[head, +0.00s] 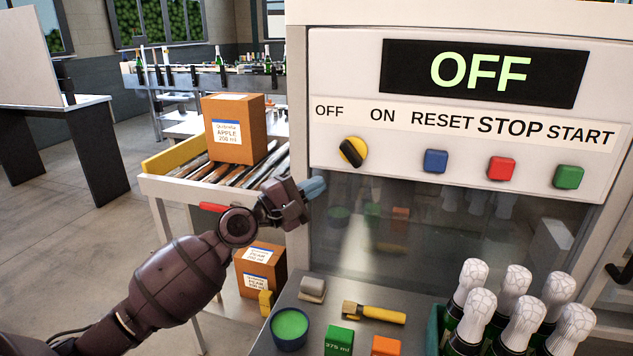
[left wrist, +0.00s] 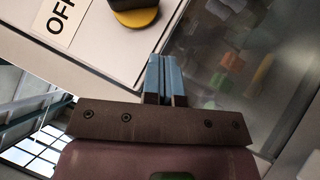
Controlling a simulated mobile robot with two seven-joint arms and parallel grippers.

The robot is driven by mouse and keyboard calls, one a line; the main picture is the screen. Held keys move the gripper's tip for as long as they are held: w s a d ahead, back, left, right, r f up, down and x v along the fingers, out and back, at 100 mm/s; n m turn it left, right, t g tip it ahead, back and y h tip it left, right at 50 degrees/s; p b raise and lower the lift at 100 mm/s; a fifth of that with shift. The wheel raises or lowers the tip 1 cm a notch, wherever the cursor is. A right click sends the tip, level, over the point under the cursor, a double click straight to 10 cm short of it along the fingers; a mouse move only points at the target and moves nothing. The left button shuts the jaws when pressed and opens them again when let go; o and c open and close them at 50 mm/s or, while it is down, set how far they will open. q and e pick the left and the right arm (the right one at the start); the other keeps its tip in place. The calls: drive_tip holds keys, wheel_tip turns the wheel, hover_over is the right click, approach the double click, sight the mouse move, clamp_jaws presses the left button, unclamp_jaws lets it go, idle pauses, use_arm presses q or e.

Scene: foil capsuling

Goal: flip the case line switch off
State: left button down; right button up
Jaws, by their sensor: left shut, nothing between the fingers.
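The switch is a round yellow knob with a black handle (head: 353,151) on the white control panel (head: 345,80), below the OFF and ON labels. Its handle is tilted, with its upper end toward the OFF side. The display (head: 480,74) above reads OFF in green. My left gripper (head: 314,188) is shut and empty, its blue fingertips below and left of the knob, apart from it in the picture. In the left wrist view the shut blue fingers (left wrist: 166,78) point toward the panel's edge, and part of the yellow knob (left wrist: 138,18) shows above them. My right gripper is not in view.
Blue (head: 435,161), red (head: 501,168) and green (head: 568,177) buttons sit right of the knob. A glass window (head: 440,230) lies below the panel. Foil-topped bottles (head: 515,290) stand front right. A roller conveyor (head: 200,168) with a carton (head: 235,128) is at left.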

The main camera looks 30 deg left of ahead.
use_arm(q)
drive_tip(key=s+a+f+b, duration=0.2)
drive_tip(key=s+f+b, duration=0.1)
drive_tip(key=s, duration=0.4)
drive_tip(key=shift+a+f, duration=0.4)
drive_tip(key=shift+f, duration=0.2)
drive_tip(key=shift+s, duration=0.1)
